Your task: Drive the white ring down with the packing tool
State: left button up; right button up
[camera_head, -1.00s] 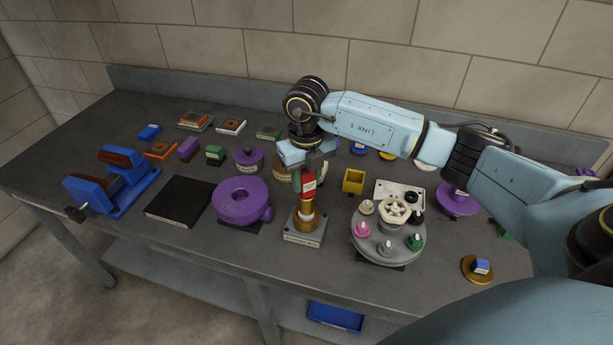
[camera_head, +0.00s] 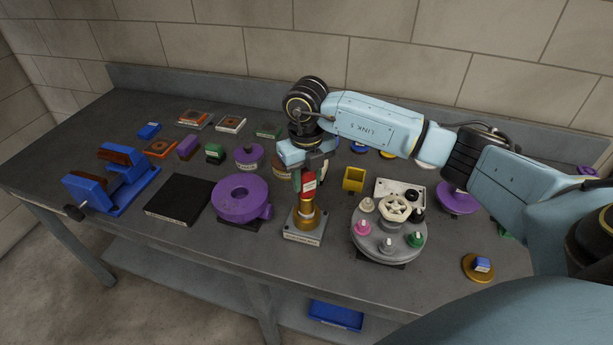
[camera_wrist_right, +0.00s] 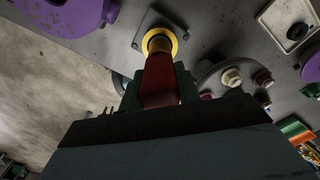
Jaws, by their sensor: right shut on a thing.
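The packing tool (camera_head: 309,182) has a red handle with a white label. My right gripper (camera_head: 306,173) is shut on the handle and holds it upright over a brass-coloured cylinder (camera_head: 306,217) on a grey labelled base (camera_head: 303,237). In the right wrist view, the red handle (camera_wrist_right: 160,80) sits between the dark green fingers, and its far end is at the yellow-gold rim (camera_wrist_right: 160,38). I cannot tell how deep the tool sits in the cylinder. I cannot make out the white ring; the tool and cylinder may hide it. My left gripper is not in view.
A purple round housing (camera_head: 236,203) stands close left of the base. A grey turntable (camera_head: 375,247) with coloured knobs stands close right, and a yellow box (camera_head: 353,179) is behind it. A black plate (camera_head: 179,201) and a blue vise (camera_head: 124,194) are farther left.

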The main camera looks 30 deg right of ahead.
aim_at(306, 169)
jog(key=shift+f+b, duration=0.55)
jog(key=shift+f, duration=0.2)
dwell(0.4)
jog(key=shift+s+f, duration=0.2)
jog(key=shift+f, duration=0.05)
dwell(1.1)
jog(key=shift+w+r+p, duration=0.15)
jog(key=shift+r+p, duration=0.45)
jog(key=shift+r, duration=0.35)
jog(key=shift+r+p, duration=1.8)
jog(key=shift+r, duration=1.05)
jog(key=shift+f, duration=0.1)
